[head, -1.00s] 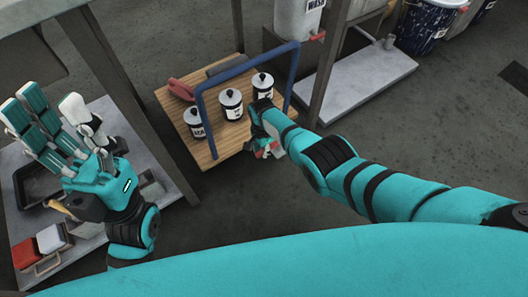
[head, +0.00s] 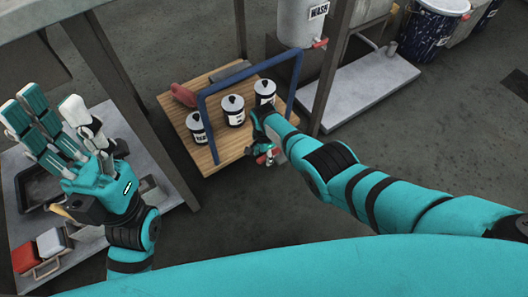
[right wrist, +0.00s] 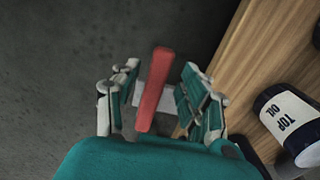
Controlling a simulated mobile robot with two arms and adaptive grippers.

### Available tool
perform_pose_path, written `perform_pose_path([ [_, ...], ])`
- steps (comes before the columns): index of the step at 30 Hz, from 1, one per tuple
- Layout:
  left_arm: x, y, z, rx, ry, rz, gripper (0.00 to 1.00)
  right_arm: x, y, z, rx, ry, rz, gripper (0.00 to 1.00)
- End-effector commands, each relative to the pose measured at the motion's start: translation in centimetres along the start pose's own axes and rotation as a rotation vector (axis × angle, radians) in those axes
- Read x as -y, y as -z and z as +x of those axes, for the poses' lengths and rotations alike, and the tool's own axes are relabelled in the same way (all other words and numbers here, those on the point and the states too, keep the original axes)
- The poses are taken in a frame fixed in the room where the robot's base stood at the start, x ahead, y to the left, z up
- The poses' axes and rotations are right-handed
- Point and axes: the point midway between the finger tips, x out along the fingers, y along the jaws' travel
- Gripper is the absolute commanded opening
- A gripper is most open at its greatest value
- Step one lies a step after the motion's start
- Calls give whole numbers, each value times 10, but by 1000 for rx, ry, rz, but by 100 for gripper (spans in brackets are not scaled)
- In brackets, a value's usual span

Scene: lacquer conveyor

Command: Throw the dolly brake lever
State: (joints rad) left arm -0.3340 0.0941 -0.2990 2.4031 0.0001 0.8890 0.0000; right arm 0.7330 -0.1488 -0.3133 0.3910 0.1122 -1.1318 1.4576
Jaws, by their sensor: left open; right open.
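The dolly (head: 215,158) is a wooden platform with a blue push handle (head: 248,78); several white-and-dark cans stand on it. The red brake lever (right wrist: 154,88) shows in the right wrist view beside the dolly's wooden edge, rising between the fingers of my right gripper (right wrist: 158,98). The fingers are open on both sides of it; I cannot tell whether they touch it. In the head view my right gripper (head: 264,152) is low at the dolly's near right corner and partly hides the lever. My left gripper (head: 62,132) is open and empty at the left, raised above a grey shelf.
A can labelled TOP OIL (right wrist: 288,118) stands close to the right gripper. The grey shelf (head: 165,180) at left holds a dark tray and red and white boxes (head: 38,246). A wash tank (head: 302,25) and pale low platform (head: 362,82) stand behind.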

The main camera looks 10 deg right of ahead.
Motion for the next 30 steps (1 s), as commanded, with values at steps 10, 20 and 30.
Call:
perform_pose_path([
  [10,0,0,0,0,-3,-1,44,0,0,-19,0,3,-1,44],
  [20,-1,0,0,0,-4,-1,44,1,0,-71,-1,5,0,44],
  [30,-1,0,0,0,-5,-1,44,0,0,-116,0,2,1,44],
])
